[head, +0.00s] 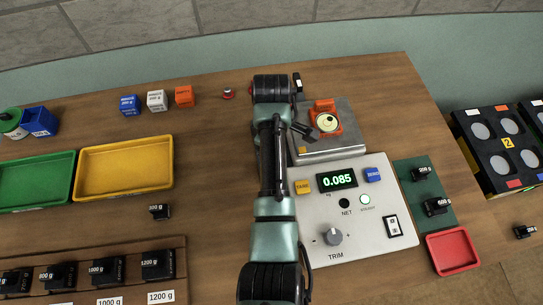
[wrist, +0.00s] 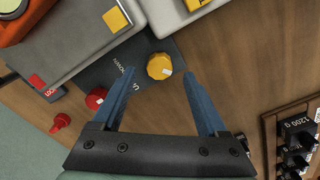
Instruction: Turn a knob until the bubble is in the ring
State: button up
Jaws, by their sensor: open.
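The round bubble level (head: 327,122) sits in an orange housing on the grey scale platform (head: 340,150) in the head view. It is too small to tell where its bubble lies against the ring. Part of the orange housing (wrist: 14,22) shows in the wrist view. A round yellow knob (wrist: 160,66) stands by a dark lettered plate, ahead of and between my fingertips, not gripped. My gripper (wrist: 160,88) is open and empty. In the head view my arm hides it and the yellow knob. A red knob (wrist: 96,97) stands just left of my left finger.
The control panel (head: 320,262) has a grey TRIM knob (head: 333,236) and a display (head: 337,180) reading 0.085. Yellow (head: 126,190) and green trays stand left; a red tray (head: 452,251) stands right. Black weights fill a rack (wrist: 300,128).

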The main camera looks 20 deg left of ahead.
jog(key=shift+f, duration=1.4)
grip_shut()
